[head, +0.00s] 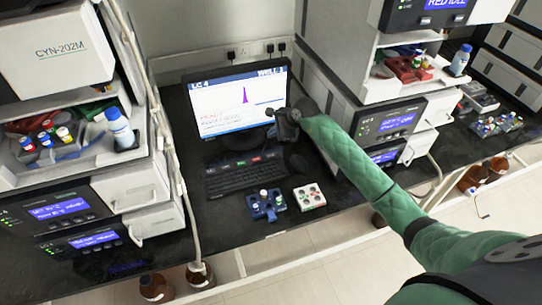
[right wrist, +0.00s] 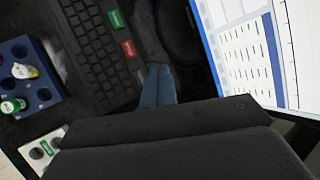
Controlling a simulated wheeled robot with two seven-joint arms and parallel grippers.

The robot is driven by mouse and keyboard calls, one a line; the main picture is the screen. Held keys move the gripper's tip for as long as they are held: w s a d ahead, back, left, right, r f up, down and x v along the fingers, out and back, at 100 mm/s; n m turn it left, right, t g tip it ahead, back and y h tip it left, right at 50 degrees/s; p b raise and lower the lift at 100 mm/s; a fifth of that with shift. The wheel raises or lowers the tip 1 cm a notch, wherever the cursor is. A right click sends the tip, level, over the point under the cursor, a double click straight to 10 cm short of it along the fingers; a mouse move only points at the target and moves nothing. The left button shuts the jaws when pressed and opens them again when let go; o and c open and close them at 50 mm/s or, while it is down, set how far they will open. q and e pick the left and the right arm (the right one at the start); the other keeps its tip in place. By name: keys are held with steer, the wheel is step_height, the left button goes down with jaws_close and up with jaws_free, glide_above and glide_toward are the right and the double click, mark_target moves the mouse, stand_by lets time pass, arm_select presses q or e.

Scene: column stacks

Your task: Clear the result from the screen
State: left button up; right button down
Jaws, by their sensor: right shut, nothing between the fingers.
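The monitor's lit screen (head: 225,112) shows a purple peak on a plot, red text and a blue title bar. Part of the screen also shows in the right wrist view (right wrist: 255,60), with rows of text. A black keyboard (head: 240,177) lies in front of it. It has a green key (right wrist: 115,18) and a red key (right wrist: 129,49). My right gripper (head: 273,117) is in front of the screen's lower right edge, above the desk. Its bluish fingers (right wrist: 158,88) are shut and empty, beside the keyboard in the right wrist view. My left gripper is out of view.
A blue vial rack (head: 267,207) and a white rack (head: 309,197) stand in front of the keyboard. A dark mouse (head: 298,162) lies right of it. Instrument stacks flank the desk, with a bottle (head: 121,131) on the left one and another bottle (head: 461,60) on the right.

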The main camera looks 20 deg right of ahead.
steer(key=b, duration=0.1)
glide_above(273, 156)
step_height(273, 156, down, 6)
steer(key=shift+a+r, duration=0.1)
step_height(273, 156, down, 2)
steer(key=shift+f+b, duration=0.1)
steer(key=shift+b, duration=0.8)
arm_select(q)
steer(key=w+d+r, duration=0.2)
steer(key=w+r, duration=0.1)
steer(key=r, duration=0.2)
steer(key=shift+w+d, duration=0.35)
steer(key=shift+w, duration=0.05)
arm_select(e)
steer(key=shift+f, duration=0.3)
steer(key=shift+w, duration=0.1)
arm_select(q)
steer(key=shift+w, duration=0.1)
steer(key=shift+b, duration=0.3)
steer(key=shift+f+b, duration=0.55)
arm_select(e)
steer(key=shift+f, duration=0.4)
